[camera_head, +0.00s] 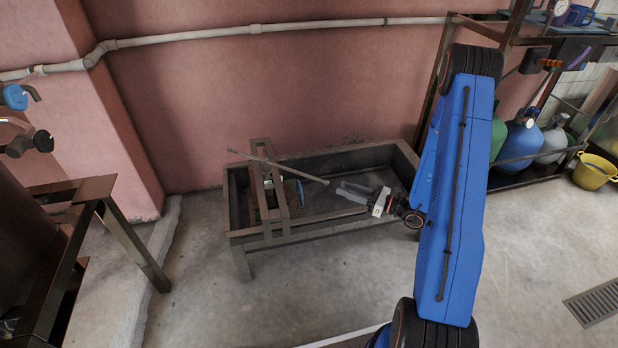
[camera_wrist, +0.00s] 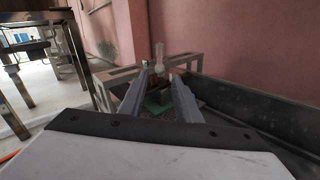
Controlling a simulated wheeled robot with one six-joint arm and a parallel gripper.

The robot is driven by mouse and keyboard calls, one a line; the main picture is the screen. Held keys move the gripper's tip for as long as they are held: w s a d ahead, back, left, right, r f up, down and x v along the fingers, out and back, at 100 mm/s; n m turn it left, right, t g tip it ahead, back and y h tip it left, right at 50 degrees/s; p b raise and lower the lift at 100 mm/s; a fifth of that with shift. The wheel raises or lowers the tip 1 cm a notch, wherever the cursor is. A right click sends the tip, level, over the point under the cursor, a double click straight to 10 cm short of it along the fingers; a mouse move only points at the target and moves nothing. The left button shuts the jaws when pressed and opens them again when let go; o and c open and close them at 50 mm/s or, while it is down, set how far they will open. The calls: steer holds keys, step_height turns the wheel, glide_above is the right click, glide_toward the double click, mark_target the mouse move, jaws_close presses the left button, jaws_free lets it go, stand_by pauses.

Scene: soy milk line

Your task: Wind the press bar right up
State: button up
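The press (camera_head: 262,181) is a brown metal frame standing across the left part of a dark trough. A long pale bar (camera_head: 290,170), which looks like the press bar, lies slantwise across its top, its right end reaching toward my gripper. In the wrist view the press frame (camera_wrist: 118,79) is ahead, with a pale upright-looking piece (camera_wrist: 159,58) beyond my fingertips; I cannot tell if it is the bar seen end-on. My gripper (camera_head: 343,190) is over the trough, right of the press. In the wrist view its fingers (camera_wrist: 160,82) are apart, with nothing gripped.
The trough (camera_head: 372,218) has raised rims and stands on legs by the pink wall. A blue disc edge (camera_head: 300,192) shows beside the press. A metal table (camera_head: 95,190) stands left. A rack (camera_head: 525,170) with gas cylinders stands right. The floor in front is clear.

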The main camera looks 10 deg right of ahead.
mark_target(310, 177)
steer(key=x, duration=1.5)
steer(key=shift+w+a, duration=0.1)
steer(key=shift+a, duration=0.05)
jaws_close()
